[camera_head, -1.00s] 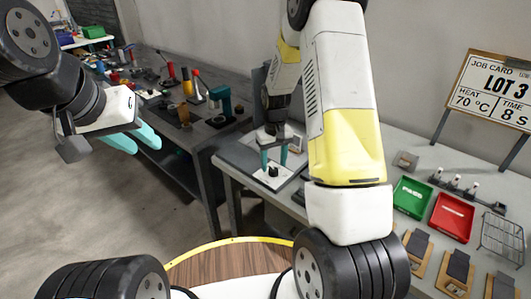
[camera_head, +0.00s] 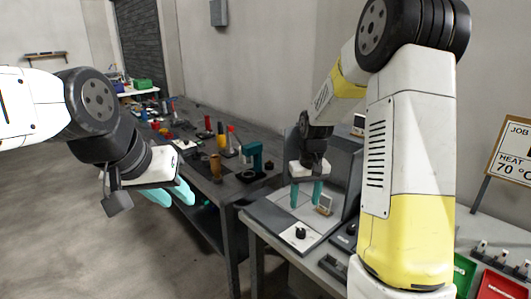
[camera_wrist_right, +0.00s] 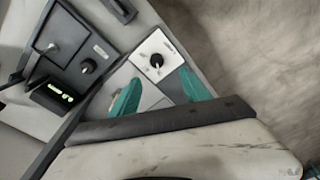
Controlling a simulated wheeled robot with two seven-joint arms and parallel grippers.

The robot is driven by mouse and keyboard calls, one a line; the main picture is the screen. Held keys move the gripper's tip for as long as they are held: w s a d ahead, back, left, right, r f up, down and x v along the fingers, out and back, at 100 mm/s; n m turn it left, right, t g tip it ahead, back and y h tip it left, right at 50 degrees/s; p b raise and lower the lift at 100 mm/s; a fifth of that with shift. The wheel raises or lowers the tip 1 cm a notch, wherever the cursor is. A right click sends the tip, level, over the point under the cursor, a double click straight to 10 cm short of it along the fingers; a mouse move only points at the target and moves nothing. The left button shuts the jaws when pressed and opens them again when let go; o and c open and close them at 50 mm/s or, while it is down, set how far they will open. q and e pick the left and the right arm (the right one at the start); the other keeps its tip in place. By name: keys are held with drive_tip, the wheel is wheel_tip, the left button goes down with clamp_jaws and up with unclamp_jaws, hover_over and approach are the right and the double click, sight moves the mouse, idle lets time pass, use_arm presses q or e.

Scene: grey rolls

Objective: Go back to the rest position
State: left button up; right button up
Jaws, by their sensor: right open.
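My right gripper (camera_head: 306,205) hangs above the grey bench station in the head view, teal fingers pointing down, apart and empty. It also shows in the right wrist view (camera_wrist_right: 160,95), with a gap between the fingers. A white plate with a black knob (camera_head: 300,234) lies below and in front of it; the plate (camera_wrist_right: 157,55) shows just beyond the fingertips in the wrist view. My left gripper (camera_head: 171,195) is at the left over the floor, its two teal fingers apart and nothing between them.
A dark workbench (camera_head: 200,165) with several tools stands behind. A teal press-like tool (camera_head: 254,158) is near its end. The job card (camera_head: 512,150), green tray (camera_head: 463,275) and red tray (camera_head: 497,287) are at the right. A lit display (camera_wrist_right: 57,95) is near the knobs. Floor at the left is clear.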

drive_tip(key=s+r+t+y, duration=0.1)
drive_tip(key=s+r+t, duration=0.2)
drive_tip(key=s+r, duration=0.8)
drive_tip(key=s+a+r+m+t, duration=0.1)
drive_tip(key=s+a+r+t, duration=0.1)
drive_tip(key=s+r, duration=0.5)
drive_tip(key=s, duration=0.4)
drive_tip(key=shift+s+y, duration=0.15)
drive_tip(key=shift+y, duration=0.25)
